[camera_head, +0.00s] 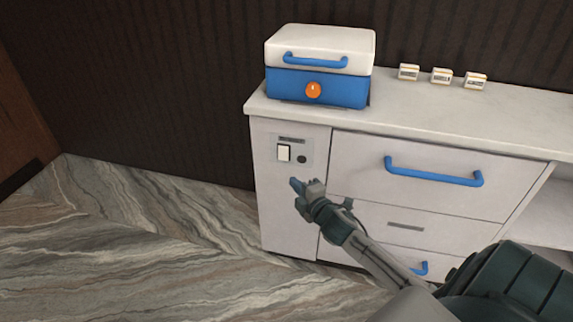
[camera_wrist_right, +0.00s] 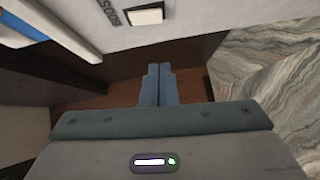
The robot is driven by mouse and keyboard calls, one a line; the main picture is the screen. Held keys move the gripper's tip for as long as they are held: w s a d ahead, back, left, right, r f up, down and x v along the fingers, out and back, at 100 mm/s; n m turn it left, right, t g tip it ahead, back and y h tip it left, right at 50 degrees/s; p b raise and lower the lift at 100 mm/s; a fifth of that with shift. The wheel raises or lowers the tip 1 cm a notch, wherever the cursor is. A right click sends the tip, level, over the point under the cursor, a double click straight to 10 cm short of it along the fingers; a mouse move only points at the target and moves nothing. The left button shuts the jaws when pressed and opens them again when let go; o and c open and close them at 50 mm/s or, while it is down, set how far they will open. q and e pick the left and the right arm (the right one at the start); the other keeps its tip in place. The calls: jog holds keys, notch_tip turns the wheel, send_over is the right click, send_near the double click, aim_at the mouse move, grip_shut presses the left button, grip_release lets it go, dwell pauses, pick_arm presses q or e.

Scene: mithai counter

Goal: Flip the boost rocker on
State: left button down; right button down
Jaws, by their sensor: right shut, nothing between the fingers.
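The boost rocker (camera_head: 284,153) is a cream switch on a grey plate (camera_head: 306,142) on the left front panel of the white counter. A small dark round spot (camera_head: 301,159) sits to its right on the plate. The rocker also shows at the top of the right wrist view (camera_wrist_right: 144,16), beside dark lettering. My right gripper (camera_head: 297,186) is shut and empty, just below the plate and apart from the rocker. Its blue fingers lie together in the right wrist view (camera_wrist_right: 158,84). My left gripper is not in view.
A white and blue box with a blue handle (camera_head: 316,61) and orange knob (camera_head: 313,90) stands on the counter top (camera_head: 420,117). Several small labelled blocks (camera_head: 441,76) stand at the back. Drawers with blue handles (camera_head: 433,172) are to the right. The marbled floor (camera_head: 130,235) at left is clear.

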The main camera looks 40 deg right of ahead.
send_near(282, 159)
jog(key=w+a, duration=0.3)
jog(key=w+d, duration=0.3)
jog(key=shift+w+f, duration=0.15)
jog(key=shift+f, duration=0.05)
jog(key=shift+w+d, duration=0.15)
jog(key=shift+f, duration=0.1)
